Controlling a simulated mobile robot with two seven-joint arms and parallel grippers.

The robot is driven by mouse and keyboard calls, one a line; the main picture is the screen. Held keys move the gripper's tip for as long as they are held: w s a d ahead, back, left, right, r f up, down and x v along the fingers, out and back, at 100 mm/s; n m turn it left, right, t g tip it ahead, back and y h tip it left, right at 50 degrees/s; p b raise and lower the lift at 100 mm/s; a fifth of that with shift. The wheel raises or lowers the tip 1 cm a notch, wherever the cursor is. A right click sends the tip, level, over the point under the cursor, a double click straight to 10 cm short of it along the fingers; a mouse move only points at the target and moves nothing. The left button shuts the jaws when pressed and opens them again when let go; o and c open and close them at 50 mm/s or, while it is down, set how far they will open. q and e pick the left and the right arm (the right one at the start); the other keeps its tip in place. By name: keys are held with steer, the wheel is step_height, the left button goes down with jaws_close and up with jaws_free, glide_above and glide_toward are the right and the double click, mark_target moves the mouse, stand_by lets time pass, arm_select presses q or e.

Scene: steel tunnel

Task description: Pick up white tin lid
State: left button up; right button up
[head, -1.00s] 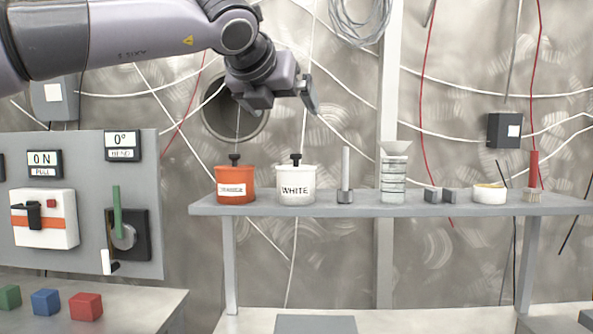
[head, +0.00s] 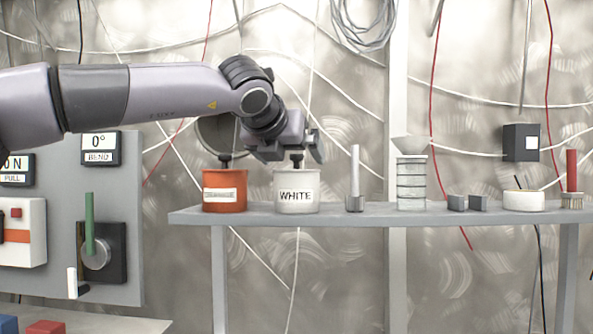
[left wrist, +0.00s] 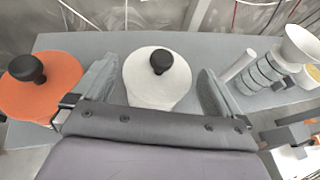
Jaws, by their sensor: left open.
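The white tin (head: 297,195), labelled WHITE, stands on the grey shelf. Its white lid (left wrist: 140,72) with a black knob (left wrist: 161,61) is on it. My left gripper (head: 287,152) is above the white tin, its jaws just over the knob in the head view. In the left wrist view, its two fingers (left wrist: 157,88) are spread apart, one on each side of the lid, with nothing held. Contact with the knob cannot be told. My right gripper is not in view.
An orange tin (head: 224,192) with a black knob stands close to the left. A control panel (head: 120,230) is at left.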

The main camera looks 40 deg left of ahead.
mark_target(294, 156)
arm_select(q)
steer(key=shift+p+x, duration=0.3)
steer(key=shift+x, duration=1.7)
steer(key=shift+r, duration=0.2)
steer(key=c, duration=0.7)
step_height(294, 156, up, 9)
steer(key=p, duration=0.3)
steer(key=shift+r+p, duration=0.35)
steer(key=shift+r, duration=0.15)
